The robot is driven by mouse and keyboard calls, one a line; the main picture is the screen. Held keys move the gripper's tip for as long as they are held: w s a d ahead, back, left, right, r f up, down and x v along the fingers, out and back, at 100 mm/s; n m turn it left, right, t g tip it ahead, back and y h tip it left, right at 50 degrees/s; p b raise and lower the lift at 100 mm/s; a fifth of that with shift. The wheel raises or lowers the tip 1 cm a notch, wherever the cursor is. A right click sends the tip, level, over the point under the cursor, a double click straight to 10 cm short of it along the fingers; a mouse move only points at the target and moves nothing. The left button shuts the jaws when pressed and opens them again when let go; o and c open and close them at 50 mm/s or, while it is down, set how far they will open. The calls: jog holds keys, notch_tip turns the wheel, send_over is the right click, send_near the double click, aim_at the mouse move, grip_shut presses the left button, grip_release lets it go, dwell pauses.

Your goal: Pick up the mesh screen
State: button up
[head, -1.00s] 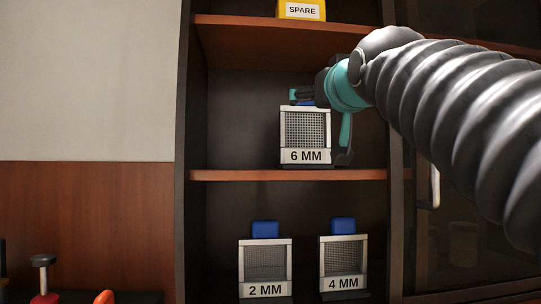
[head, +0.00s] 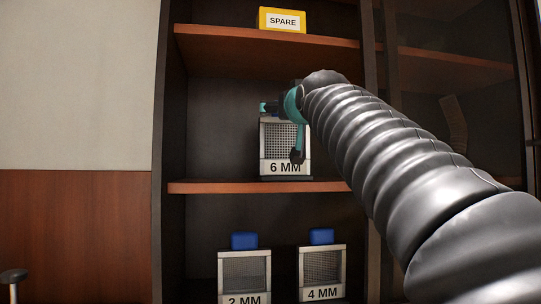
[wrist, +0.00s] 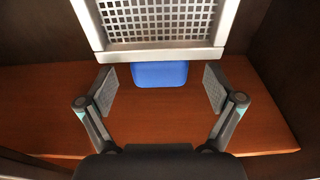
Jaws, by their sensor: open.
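The 6 MM mesh screen (head: 277,138), a light frame with grey mesh and a label, stands upright on the middle shelf. Its mesh and frame edge fill the top of the wrist view (wrist: 158,22), with its blue handle (wrist: 159,74) beside that edge. My gripper (wrist: 160,90) is open and empty, one finger on each side of the blue handle, with a gap on both sides. In the head view my gripper (head: 281,131) overlaps the screen's upper right and part of its label, and hides the handle.
The 2 MM screen (head: 244,270) and 4 MM screen (head: 322,267) stand below, each with a blue handle. A yellow SPARE box (head: 283,20) sits on the upper shelf (head: 230,42). The middle shelf (head: 215,187) is clear left of the 6 MM screen.

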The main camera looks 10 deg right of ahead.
jog(key=shift+w+r, duration=0.25)
jog(key=shift+w, duration=1)
grip_shut()
jog(key=shift+s+r, duration=0.1)
jog(key=shift+s+r+p, duration=0.2)
jog(key=shift+r+p, duration=0.2)
jog(key=shift+r, duration=0.05)
jog(key=shift+r+p, duration=1.55)
jog(key=shift+r, duration=1.55)
jog(key=s+b, duration=0.3)
jog(key=s, duration=1.6)
jog(key=shift+s+f, duration=0.15)
jog(key=shift+s, duration=0.15)
